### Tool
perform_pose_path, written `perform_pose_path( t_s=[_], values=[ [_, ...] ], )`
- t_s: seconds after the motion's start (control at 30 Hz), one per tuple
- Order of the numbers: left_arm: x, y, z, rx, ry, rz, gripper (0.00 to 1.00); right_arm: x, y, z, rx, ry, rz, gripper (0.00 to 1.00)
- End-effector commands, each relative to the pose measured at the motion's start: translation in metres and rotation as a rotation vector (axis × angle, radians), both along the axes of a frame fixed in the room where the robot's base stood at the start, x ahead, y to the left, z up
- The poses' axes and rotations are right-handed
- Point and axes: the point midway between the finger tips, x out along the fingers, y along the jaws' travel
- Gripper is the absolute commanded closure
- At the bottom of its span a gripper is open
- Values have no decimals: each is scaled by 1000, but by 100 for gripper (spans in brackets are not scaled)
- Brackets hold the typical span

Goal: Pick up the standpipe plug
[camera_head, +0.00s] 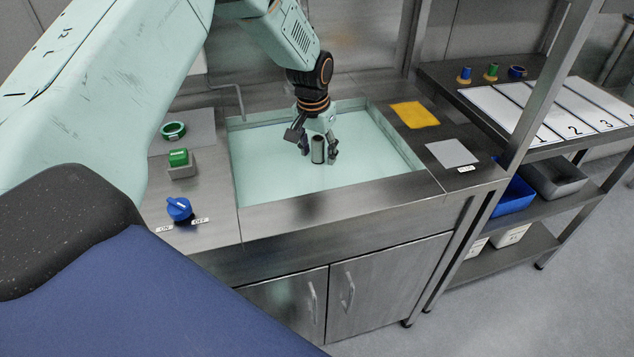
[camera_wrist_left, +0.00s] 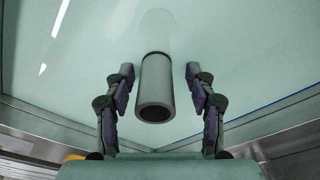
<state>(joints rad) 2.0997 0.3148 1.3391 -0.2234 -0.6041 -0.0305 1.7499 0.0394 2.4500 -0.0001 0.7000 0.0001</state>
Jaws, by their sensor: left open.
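The standpipe plug (camera_head: 318,149) is a grey upright tube with a dark open top, standing in the pale green basin (camera_head: 385,152). My left gripper (camera_head: 319,151) is open, with one finger on either side of the plug. In the left wrist view the plug (camera_wrist_left: 155,88) stands between the open fingers, with a visible gap on both sides. The dark ring around it and its hollow end show there. My right gripper is not in view.
A metal shelf rack stands further right.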

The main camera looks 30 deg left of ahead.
Motion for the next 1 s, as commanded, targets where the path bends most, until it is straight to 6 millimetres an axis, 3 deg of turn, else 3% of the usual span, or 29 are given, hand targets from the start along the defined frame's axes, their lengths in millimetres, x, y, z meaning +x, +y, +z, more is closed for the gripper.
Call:
perform_pose_path(
  t_s=[0.37,1.0],
  values=[
    [4,1,-9,0,-2,0,45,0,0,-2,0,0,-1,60],
    [5,2,-9,1,-3,-1,100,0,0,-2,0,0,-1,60]
  ],
)
